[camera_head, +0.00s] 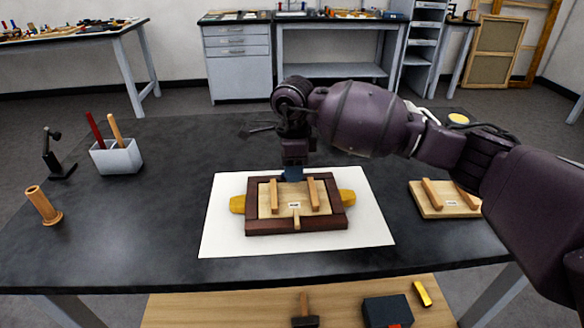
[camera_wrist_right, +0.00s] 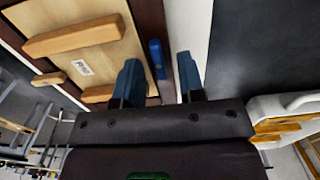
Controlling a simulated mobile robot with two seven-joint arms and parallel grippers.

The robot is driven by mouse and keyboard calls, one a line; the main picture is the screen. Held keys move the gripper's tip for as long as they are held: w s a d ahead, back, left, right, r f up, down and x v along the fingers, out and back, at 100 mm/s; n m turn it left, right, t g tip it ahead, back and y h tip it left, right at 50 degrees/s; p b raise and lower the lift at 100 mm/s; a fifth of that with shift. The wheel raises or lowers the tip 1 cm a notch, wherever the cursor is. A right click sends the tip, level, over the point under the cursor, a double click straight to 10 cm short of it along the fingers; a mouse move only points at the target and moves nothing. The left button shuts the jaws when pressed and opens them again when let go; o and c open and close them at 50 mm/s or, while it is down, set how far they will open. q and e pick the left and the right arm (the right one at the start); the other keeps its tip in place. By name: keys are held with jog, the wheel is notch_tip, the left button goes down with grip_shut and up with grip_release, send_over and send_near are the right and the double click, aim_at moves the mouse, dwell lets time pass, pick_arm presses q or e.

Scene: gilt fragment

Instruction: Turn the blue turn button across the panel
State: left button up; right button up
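The light wood panel (camera_head: 283,206) with two wooden battens lies in a dark wooden frame (camera_head: 325,224). The panel also shows in the right wrist view (camera_wrist_right: 125,50). The blue turn button (camera_wrist_right: 158,62) sits on the frame's far bar, its length along the bar, beside the panel's edge. In the head view I cannot tell it from my blue fingers. My right gripper (camera_head: 292,174) points down over that bar. Its two fingers stand open on either side of the button (camera_wrist_right: 159,68), with small gaps visible. My left gripper is not in view.
A small wooden turn button (camera_head: 297,220) points onto the panel at the near bar. Yellow supports (camera_head: 238,204) stick out at the frame's sides on a white sheet (camera_head: 225,240). Another panel (camera_head: 445,205) lies right, a pen holder (camera_head: 116,157) left.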

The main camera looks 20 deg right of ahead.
grip_shut()
dwell(0.3)
